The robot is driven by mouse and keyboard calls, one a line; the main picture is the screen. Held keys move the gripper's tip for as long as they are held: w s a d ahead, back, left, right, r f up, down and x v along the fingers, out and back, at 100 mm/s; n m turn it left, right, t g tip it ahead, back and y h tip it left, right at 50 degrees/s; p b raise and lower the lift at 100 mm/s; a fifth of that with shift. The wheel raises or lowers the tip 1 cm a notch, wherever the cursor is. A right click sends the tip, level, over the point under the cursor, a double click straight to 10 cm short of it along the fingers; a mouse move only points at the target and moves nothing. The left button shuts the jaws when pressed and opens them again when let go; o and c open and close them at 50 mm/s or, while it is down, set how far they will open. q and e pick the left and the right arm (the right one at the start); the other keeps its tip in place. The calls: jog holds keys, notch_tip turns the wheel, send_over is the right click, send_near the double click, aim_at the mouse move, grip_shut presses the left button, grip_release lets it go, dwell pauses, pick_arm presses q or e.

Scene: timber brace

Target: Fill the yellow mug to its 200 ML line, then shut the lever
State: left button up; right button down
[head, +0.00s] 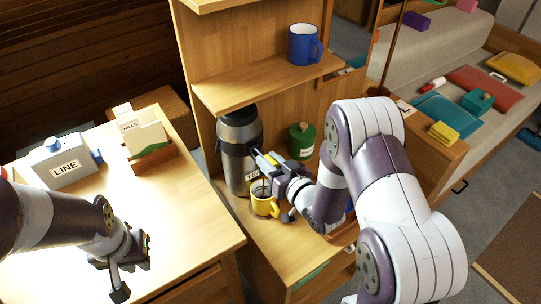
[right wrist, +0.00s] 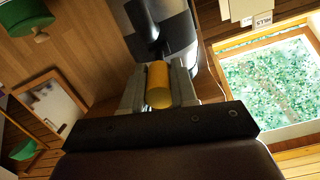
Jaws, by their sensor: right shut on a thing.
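The yellow mug (head: 266,204) stands upright on the wooden counter, beneath the front of a steel dispenser with a dark top (head: 238,160). A thin dark strip shows above the mug's mouth; I cannot tell if it is liquid. The level and the 200 ML line cannot be made out. My right gripper (head: 268,161) is at the dispenser's front, above the mug. In the right wrist view its fingers are shut on the yellow lever handle (right wrist: 159,84), with the dispenser (right wrist: 165,30) just beyond. My left gripper (head: 121,277) is over the left table, away from the mug; its jaw opening is unclear.
A blue mug (head: 303,45) sits on the shelf above. A green canister (head: 302,140) stands right of the dispenser. The left table (head: 190,215) holds a grey LINE box (head: 63,163) and a HILLS card holder (head: 146,138); its front right area is clear.

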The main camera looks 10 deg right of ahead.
jog(key=c, duration=0.9)
grip_release()
jog(key=v, duration=1.2)
jog(key=shift+s+d+r, duration=0.1)
jog(key=shift+s+r, duration=0.05)
jog(key=shift+s, duration=0.2)
jog(key=shift+c, duration=0.2)
